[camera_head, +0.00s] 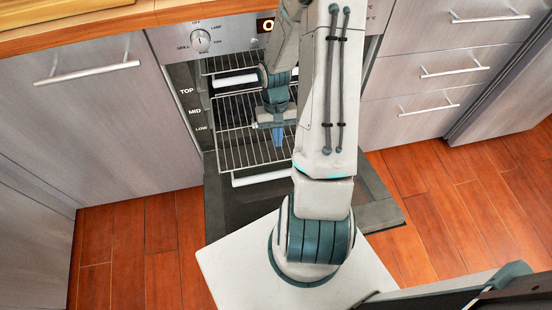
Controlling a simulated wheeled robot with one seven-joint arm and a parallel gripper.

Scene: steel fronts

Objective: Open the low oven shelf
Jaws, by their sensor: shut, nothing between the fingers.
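The oven stands open with its dark door (380,213) folded down, partly hidden behind my arm. Labels TOP, MID and LOW run down the left side of the opening. A wire shelf (240,148) reaches forward out of the oven, with a white front bar (262,178) above the door; I cannot tell for sure which level it is on. A higher wire shelf with a white bar (235,80) sits further in. My gripper (277,138) points down above the extended shelf, behind its front bar. It is shut and empty, and I cannot tell whether it touches the wires.
A cabinet front with a bar handle (87,73) is left of the oven. Drawers with handles (455,71) are on the right. The oven knob (201,40) is above the opening. The wooden floor (135,245) is clear on the left.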

